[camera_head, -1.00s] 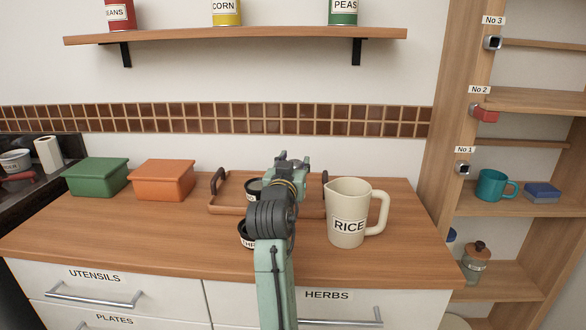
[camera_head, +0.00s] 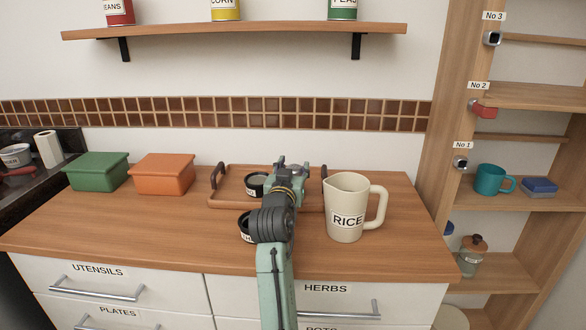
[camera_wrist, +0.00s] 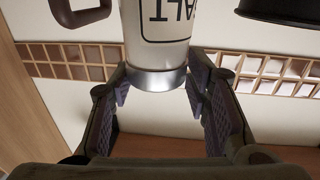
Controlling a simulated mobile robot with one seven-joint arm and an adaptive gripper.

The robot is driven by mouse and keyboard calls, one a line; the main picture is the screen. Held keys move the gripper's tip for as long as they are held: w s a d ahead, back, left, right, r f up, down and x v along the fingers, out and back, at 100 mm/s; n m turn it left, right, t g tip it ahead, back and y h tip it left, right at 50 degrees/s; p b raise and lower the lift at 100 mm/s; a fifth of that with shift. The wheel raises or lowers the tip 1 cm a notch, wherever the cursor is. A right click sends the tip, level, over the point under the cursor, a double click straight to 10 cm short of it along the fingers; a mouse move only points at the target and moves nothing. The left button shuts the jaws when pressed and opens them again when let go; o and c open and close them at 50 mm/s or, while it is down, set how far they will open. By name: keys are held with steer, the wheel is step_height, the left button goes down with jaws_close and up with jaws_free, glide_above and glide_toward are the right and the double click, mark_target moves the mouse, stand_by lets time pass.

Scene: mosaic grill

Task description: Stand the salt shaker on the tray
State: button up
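The salt shaker (camera_wrist: 160,45), pale with a silver end and a black-framed label, shows upside down in the inverted wrist view. My gripper (camera_wrist: 158,82) has its fingers against both sides of the shaker around the silver end. In the head view my gripper (camera_head: 291,168) is over the right half of the brown tray (camera_head: 228,208), and the shaker is hidden there. A dark tray handle (camera_wrist: 82,12) shows in the wrist view. The shaker's lower end is out of sight, so I cannot tell whether it touches the tray.
A black-rimmed jar (camera_head: 256,187) stands on the tray left of my gripper. Another dark-topped jar (camera_head: 245,228) stands in front, partly behind my arm. The RICE jug (camera_head: 345,215) is close on the right. Orange (camera_head: 163,176) and green (camera_head: 96,172) boxes stand left.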

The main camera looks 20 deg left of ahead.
steer(key=shift+o, duration=1.2)
steer(key=shift+r, duration=0.15)
steer(key=s+d+b, duration=0.2)
steer(key=s, duration=1)
steer(key=shift+b, duration=0.35)
steer(key=shift+a, duration=0.1)
